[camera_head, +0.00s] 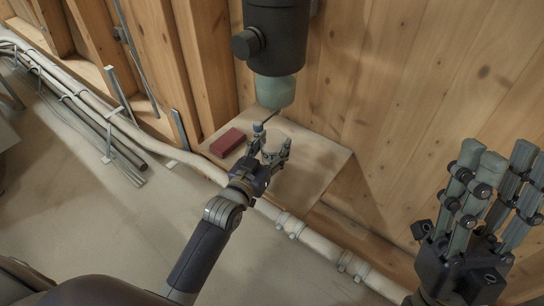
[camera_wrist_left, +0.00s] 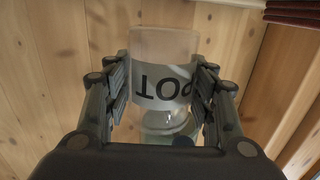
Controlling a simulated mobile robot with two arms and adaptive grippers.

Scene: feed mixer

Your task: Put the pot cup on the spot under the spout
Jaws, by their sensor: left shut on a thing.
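The pot cup (camera_wrist_left: 165,50) is clear, with a pale band lettered POT that reads upside down in the left wrist view. My left gripper (camera_wrist_left: 162,88) is shut on it, with fingers on both sides. In the head view, my left gripper (camera_head: 274,150) holds the cup (camera_head: 271,141) over the pale board by the wall. The greenish spout (camera_head: 276,91) hangs from the dark mixer (camera_head: 272,38), just above the cup in the picture. I cannot tell the cup's height above the board, and no marked spot is visible. My right gripper (camera_head: 490,190) is open and empty at the right.
A red block (camera_head: 227,142) lies on the left part of the pale board (camera_head: 318,165). A thin dark rod rises near the gripper. A wooden wall stands behind, and a pale pipe (camera_head: 310,236) runs along its foot. The floor at left is mostly clear.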

